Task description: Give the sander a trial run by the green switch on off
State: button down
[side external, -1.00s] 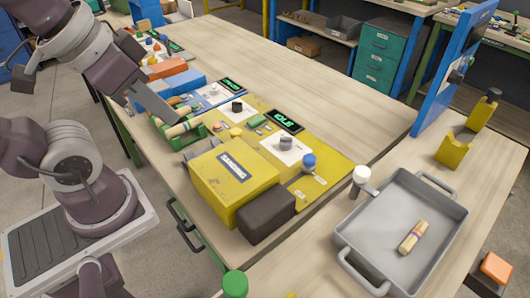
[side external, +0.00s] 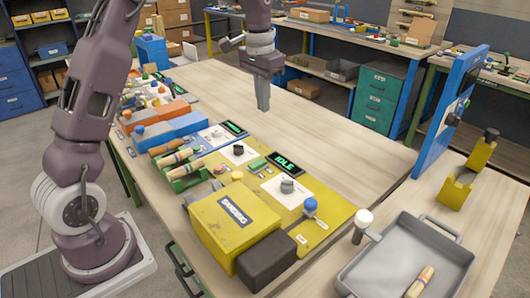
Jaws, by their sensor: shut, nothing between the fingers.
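The yellow sander box (side external: 222,226) sits on a yellow panel near the table's front edge, its label facing up. A small green switch (side external: 258,164) lies on the panel behind the box, left of a black display (side external: 285,162) that reads IDLE. The switch's position is too small to tell. A grey knob (side external: 287,186) and a blue knob (side external: 310,205) stand nearby on the panel. My gripper (side external: 263,106) is shut and empty, pointing down. In the picture it is above the switch, apart from it, over bare table.
A black block (side external: 266,261) adjoins the sander box. Turned wood pieces (side external: 177,158) rest in a green holder at left, before blue and orange units (side external: 163,133). A grey tray (side external: 395,264) with one wood piece is at right. The table's back right is clear.

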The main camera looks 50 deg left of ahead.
aim_at(257, 164)
notch_tip(257, 164, down, 5)
jog(key=w+a, duration=0.2)
jog(key=shift+w+a+r+g, duration=0.15)
jog(key=shift+w+a+g, duration=0.15)
jog(key=shift+w+a, duration=0.1)
notch_tip(257, 164, down, 14)
jog(key=shift+w, duration=0.1)
jog(key=shift+f, duration=0.25)
jog(key=shift+w+r, duration=0.1)
jog(key=shift+r, duration=0.75)
